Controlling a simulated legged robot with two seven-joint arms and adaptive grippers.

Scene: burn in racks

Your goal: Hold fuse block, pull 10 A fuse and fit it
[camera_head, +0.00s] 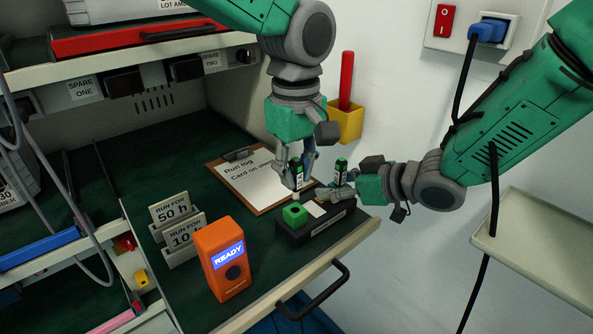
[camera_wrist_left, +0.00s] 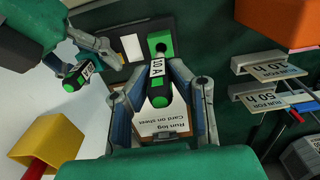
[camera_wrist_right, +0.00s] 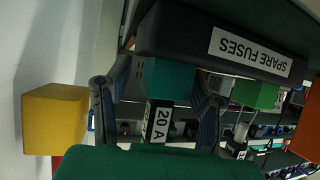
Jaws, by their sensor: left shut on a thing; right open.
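My left gripper (camera_head: 298,180) is shut on a black fuse with green ends (camera_wrist_left: 158,80), labelled 10 A. It holds the fuse above the black fuse block (camera_head: 318,227), which is labelled SPARE FUSES in the right wrist view (camera_wrist_right: 190,42). A green socket with a dark hole (camera_head: 294,214) is on the block's left part and looks empty. My right gripper (camera_wrist_right: 155,100) is open at the block's right end. Its fingers lie either side of a fuse labelled 20 A (camera_wrist_right: 160,122); contact is unclear. That fuse also shows in the head view (camera_head: 341,170).
An orange device reading READY (camera_head: 223,260) and signs for 50 h (camera_head: 171,210) and 10 h stand left of the block. A clipboard (camera_head: 250,178) lies behind it. The drawer's front edge and black handle (camera_head: 318,290) are close in front. A yellow holder (camera_head: 346,122) is on the wall.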

